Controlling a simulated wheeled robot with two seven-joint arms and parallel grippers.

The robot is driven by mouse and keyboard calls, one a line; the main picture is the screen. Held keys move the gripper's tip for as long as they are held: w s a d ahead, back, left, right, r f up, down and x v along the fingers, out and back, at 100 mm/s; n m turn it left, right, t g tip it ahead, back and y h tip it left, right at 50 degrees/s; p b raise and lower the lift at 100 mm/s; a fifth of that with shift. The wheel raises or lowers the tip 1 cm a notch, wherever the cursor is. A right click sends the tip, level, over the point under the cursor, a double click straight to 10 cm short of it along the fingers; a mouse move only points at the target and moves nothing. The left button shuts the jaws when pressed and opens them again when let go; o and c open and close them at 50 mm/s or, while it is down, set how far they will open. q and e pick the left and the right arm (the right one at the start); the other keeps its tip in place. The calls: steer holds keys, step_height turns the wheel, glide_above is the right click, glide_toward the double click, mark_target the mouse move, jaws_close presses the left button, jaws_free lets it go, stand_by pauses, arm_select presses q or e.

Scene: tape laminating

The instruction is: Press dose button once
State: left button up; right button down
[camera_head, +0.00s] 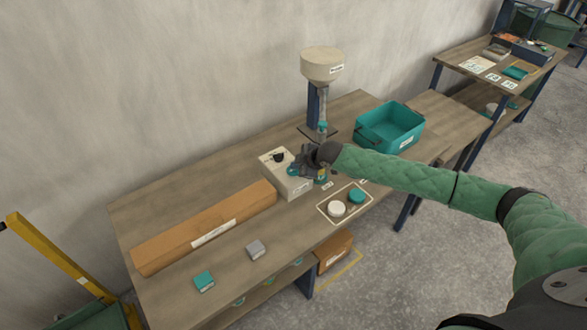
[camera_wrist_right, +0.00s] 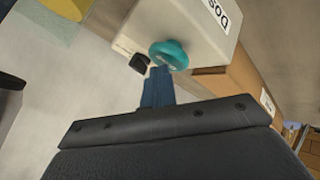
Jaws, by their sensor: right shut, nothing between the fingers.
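The dose button is a round teal knob (camera_wrist_right: 168,54) on a cream box (camera_wrist_right: 196,30) with a partly cut-off "Dos" label in the right wrist view. In the head view the box (camera_head: 273,160) stands on the workbench (camera_head: 165,210), with my right gripper (camera_head: 297,169) at its right side. The gripper's blue fingers (camera_wrist_right: 158,84) are shut and empty. Their tips are right by the button's edge; I cannot tell whether they touch it. The gripper partly hides the button in the head view. My left gripper is not in view.
A dispenser with a cream hopper (camera_head: 321,65) stands behind the gripper. A teal bin (camera_head: 403,118) is at the right. A long cardboard box (camera_head: 180,235) lies left of the cream box.

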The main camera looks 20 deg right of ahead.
mark_target(296, 171)
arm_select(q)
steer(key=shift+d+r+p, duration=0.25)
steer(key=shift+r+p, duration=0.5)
arm_select(e)
steer(key=shift+r, duration=0.9)
